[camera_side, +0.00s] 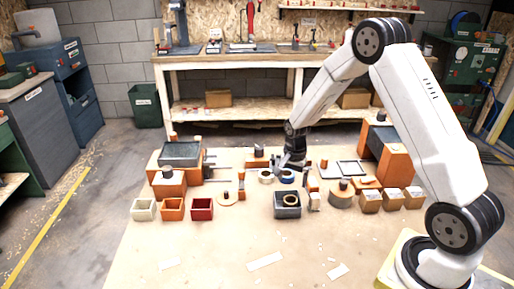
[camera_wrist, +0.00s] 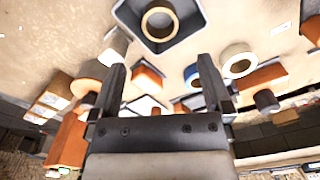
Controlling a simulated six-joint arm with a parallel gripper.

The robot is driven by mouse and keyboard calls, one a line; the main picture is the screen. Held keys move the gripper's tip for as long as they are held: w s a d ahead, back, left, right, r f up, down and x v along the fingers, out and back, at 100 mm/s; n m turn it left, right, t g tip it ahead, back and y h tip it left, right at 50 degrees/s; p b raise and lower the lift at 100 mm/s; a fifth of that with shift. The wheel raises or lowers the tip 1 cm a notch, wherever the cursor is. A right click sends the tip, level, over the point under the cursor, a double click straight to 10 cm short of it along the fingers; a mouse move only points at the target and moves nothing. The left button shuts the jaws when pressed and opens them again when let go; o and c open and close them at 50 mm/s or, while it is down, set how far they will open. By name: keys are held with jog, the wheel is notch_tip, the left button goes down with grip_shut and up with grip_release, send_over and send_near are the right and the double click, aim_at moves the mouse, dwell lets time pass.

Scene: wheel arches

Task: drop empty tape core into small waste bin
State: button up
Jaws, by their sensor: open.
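The small waste bin (camera_side: 287,212) is a dark grey open box on the near part of the table. It also shows at the top of the wrist view (camera_wrist: 187,31). A tan ring (camera_wrist: 146,27), which looks like the empty tape core, lies inside the bin, and shows there in the side view (camera_side: 290,199). My gripper (camera_wrist: 161,72) is open, with nothing between its fingers. In the side view my gripper (camera_side: 288,163) is over the middle of the table, behind the bin and apart from it.
A white tape ring (camera_wrist: 223,62) and a blue ring (camera_wrist: 190,77) lie near my gripper. Small open boxes, including a red one (camera_side: 202,209), stand left of the bin. Orange blocks and cylinders crowd both sides. The front of the table (camera_side: 220,255) is mostly clear.

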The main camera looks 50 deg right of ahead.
notch_tip(320, 180, up, 7)
jog(key=shift+r, duration=0.15)
dwell(0.4)
dwell(0.4)
jog(key=s+a+r+n+t, duration=0.2)
jog(key=s+a+r+n, duration=0.1)
jog(key=s+a+n, duration=1.1)
jog(key=shift+a+n+t, duration=0.2)
jog(key=shift+n+t, duration=0.1)
jog(key=shift+n, duration=0.2)
